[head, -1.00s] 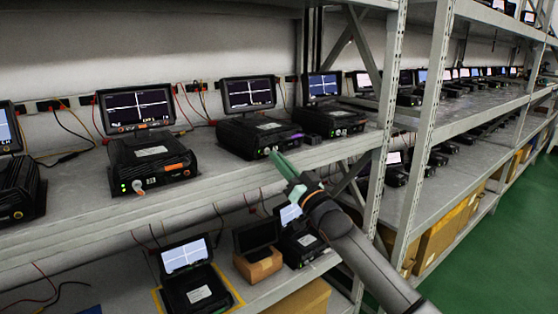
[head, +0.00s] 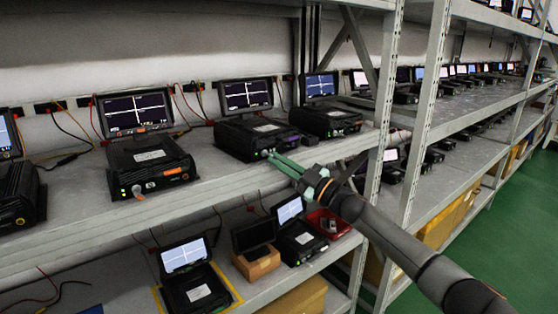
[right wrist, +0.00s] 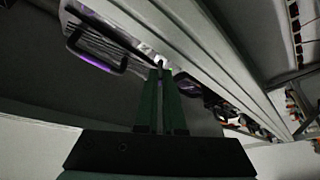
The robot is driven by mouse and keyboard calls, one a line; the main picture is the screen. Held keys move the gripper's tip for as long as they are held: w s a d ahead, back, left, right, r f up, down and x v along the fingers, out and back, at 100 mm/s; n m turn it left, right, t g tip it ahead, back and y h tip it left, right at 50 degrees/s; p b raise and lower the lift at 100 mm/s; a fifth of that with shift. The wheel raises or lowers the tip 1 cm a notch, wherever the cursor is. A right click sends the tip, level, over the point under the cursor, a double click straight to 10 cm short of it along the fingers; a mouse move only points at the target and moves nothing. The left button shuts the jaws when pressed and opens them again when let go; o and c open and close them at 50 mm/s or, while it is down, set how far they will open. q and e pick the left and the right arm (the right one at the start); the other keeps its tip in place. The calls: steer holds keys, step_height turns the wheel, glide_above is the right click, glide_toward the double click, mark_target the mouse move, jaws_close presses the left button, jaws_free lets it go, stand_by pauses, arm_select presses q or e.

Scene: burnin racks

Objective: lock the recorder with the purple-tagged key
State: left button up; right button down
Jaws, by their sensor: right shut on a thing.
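A black recorder (head: 247,140) with a lit screen (head: 247,95) stands on the upper shelf in the middle of the head view. It has a purple mark near its front right, and a green light shows at its front left. My right gripper (head: 272,156) has its green fingertips at the recorder's front face, around the lock area. In the right wrist view the fingers (right wrist: 158,75) are close together on a small pale piece, which I take for the key; its tag cannot be made out. Purple parts (right wrist: 95,62) show beside the fingers. My left gripper is out of view.
To the left stands another recorder (head: 150,165) with an orange mark and a silver key (head: 138,191) at its front. Another recorder (head: 325,120) stands close on the right. A rack post (head: 383,130) is right of it. On the lower shelf are more recorders and a red tray (head: 328,222).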

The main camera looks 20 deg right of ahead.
steer(key=shift+r+n+g, duration=0.1)
steer(key=shift+n+g, duration=0.3)
steer(key=shift+n, duration=0.5)
steer(key=shift+n+y, duration=0.3)
steer(key=c, duration=1.3)
jaws_free()
steer(key=v, duration=1.2)
steer(key=shift+s+d+b, duration=0.2)
steer(key=shift+b, duration=0.15)
